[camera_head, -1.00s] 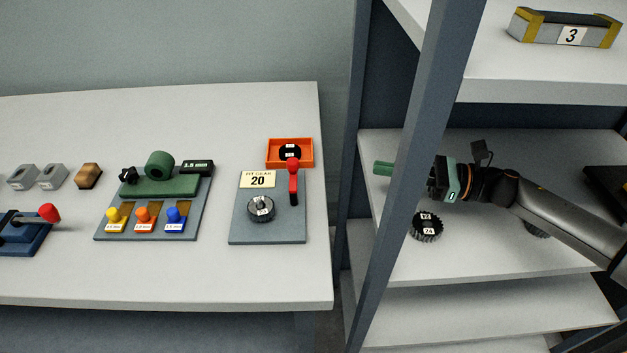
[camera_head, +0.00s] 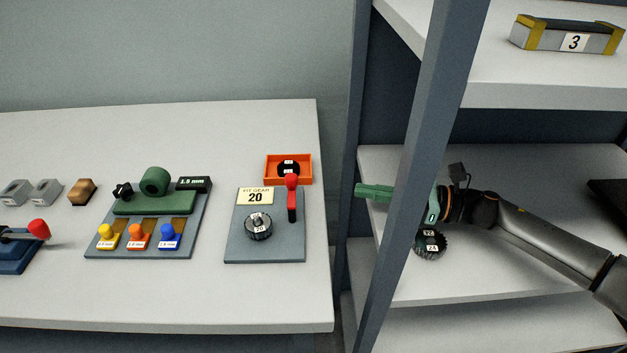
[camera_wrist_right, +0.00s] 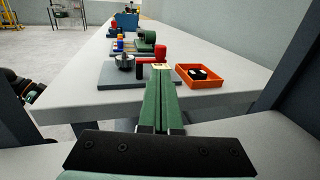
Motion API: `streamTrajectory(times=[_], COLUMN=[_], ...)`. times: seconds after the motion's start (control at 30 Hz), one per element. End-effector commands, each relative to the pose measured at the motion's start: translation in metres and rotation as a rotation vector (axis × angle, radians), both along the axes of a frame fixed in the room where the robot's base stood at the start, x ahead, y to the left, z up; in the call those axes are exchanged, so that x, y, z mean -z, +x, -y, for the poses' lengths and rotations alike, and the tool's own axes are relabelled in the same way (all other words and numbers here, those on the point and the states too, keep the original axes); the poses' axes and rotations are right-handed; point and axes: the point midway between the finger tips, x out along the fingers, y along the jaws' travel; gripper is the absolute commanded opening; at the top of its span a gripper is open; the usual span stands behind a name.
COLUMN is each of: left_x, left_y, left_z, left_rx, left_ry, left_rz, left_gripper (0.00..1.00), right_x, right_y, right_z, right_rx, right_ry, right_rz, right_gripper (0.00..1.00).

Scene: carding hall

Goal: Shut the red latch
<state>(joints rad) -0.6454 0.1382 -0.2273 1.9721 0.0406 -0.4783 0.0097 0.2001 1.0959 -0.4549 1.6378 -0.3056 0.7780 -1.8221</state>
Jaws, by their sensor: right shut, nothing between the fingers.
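The red latch (camera_head: 292,200) is a red lever with a round knob on the grey plate (camera_head: 238,250), at the right end of the table. On the plate are a dark gear (camera_head: 258,227) and a "FIT GEAR 20" label (camera_head: 256,196). My right gripper (camera_head: 358,191) is shut and empty, to the right of the latch and apart from it, partly hidden by the shelf post. In the right wrist view the shut green fingers (camera_wrist_right: 163,78) point towards the table, with the red latch (camera_wrist_right: 161,53) beyond them. My left gripper is not in view.
An orange tray (camera_head: 268,180) with a dark gear sits behind the plate. The shelf post (camera_head: 405,190) stands close to my right arm. Another gear (camera_head: 430,245) lies on the shelf below the gripper. A green device with coloured knobs (camera_head: 152,205) stands left of the plate.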

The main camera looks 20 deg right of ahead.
Motion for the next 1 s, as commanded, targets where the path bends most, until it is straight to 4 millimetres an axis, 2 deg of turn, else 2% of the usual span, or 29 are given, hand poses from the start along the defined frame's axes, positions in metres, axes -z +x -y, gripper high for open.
streamTrajectory(times=[0.3, 0.5, 0.7, 1.0], left_x=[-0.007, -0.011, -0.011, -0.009], left_y=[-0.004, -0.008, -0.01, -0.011], left_z=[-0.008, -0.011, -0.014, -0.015], left_rx=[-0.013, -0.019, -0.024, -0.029], left_ry=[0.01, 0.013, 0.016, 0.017], left_rz=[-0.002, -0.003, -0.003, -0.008], left_gripper=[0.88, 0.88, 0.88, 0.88], right_x=[-0.004, -0.003, -0.001, 0.0], right_y=[0.032, 0.048, 0.055, 0.056], right_z=[-0.052, -0.08, -0.092, -0.093], right_rx=[-0.002, -0.001, -0.001, 0.0], right_ry=[0.002, 0.001, 0.001, -0.001], right_rz=[0.004, 0.002, -0.001, -0.001], right_gripper=[0.0, 0.0, 0.0, 0.0])
